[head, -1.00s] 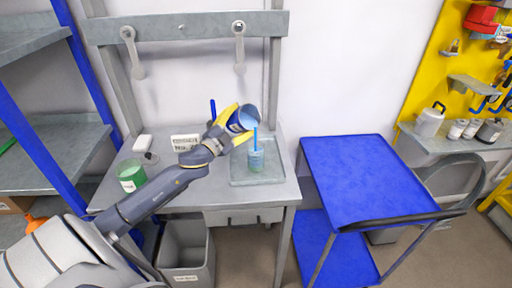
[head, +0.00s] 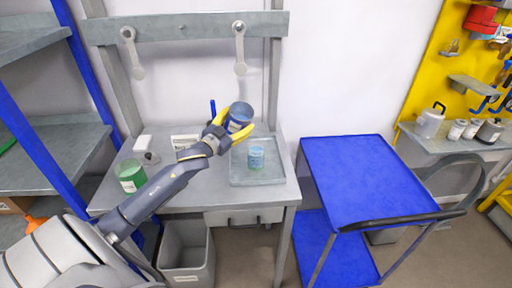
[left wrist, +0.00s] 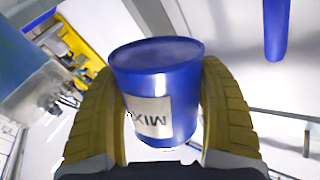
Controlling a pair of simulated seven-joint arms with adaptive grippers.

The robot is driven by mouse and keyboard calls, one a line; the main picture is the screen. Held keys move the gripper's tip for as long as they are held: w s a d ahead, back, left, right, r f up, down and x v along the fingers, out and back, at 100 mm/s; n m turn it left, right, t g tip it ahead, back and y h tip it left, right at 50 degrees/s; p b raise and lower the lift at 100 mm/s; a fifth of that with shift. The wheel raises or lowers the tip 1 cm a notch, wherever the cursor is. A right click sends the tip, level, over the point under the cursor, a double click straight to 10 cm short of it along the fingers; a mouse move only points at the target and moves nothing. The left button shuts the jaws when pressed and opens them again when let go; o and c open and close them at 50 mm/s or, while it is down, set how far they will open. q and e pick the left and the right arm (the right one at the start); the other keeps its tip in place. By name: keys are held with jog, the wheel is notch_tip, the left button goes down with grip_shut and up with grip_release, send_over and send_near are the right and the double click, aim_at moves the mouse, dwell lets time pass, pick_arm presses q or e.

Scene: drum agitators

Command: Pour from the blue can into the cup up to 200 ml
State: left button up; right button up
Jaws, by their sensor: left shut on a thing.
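The blue can (head: 241,115) is held by my left gripper (head: 237,119), whose yellow fingers are shut around its sides. The can is above the back of the grey tray (head: 239,180), nearly upright, and no stream comes from it. It fills the middle of the left wrist view (left wrist: 155,80), with a white MIX label. The clear cup (head: 256,158) stands upright in the tray, in front of and a little right of the can, with blue liquid in it. Its exact level is too small to read. My right gripper is not in view.
A label sign (head: 185,142) stands behind my arm. A blue cart (head: 365,180) is at the right, and a grey bin (head: 186,252) is below.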

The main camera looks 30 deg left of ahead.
pick_arm(q)
jog(key=f+n, duration=0.1)
jog(key=a+f+n, duration=0.1)
jog(key=f, duration=0.1)
jog(key=shift+w+a+f+n+g, duration=0.2)
jog(key=shift+f+n+g, duration=0.1)
jog(key=shift+n, duration=0.1)
jog(key=shift+w+a+r+n+g, duration=0.1)
jog(key=shift+a+r+n+g, duration=0.1)
jog(key=shift+r+n, duration=0.35)
jog(key=shift+a+r+n+g, duration=0.1)
jog(key=shift+a+r+n, duration=0.05)
jog(key=shift+r+n, duration=0.35)
